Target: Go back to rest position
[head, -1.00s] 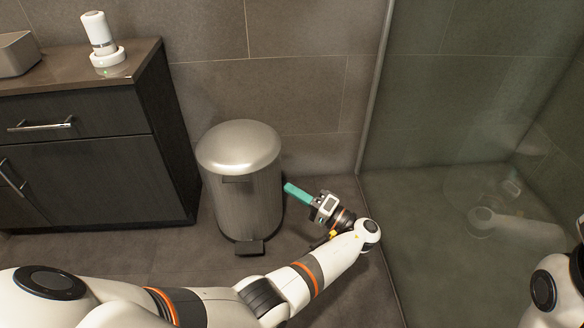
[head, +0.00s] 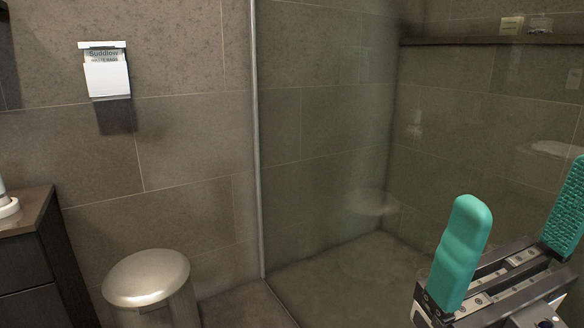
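My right gripper (head: 525,192) is at the lower right of the head view. Its two teal fingers point upward and stand wide apart, with nothing between them, so it is open. It is in front of the shower glass and appears to touch nothing. My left gripper and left arm are out of view.
A metal pedal bin (head: 148,278) stands at the lower left, lid shut. The dark vanity (head: 30,265) is at the left edge. A wall-mounted holder (head: 106,72) hangs above. The shower's glass panel (head: 320,130) fills the middle and right.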

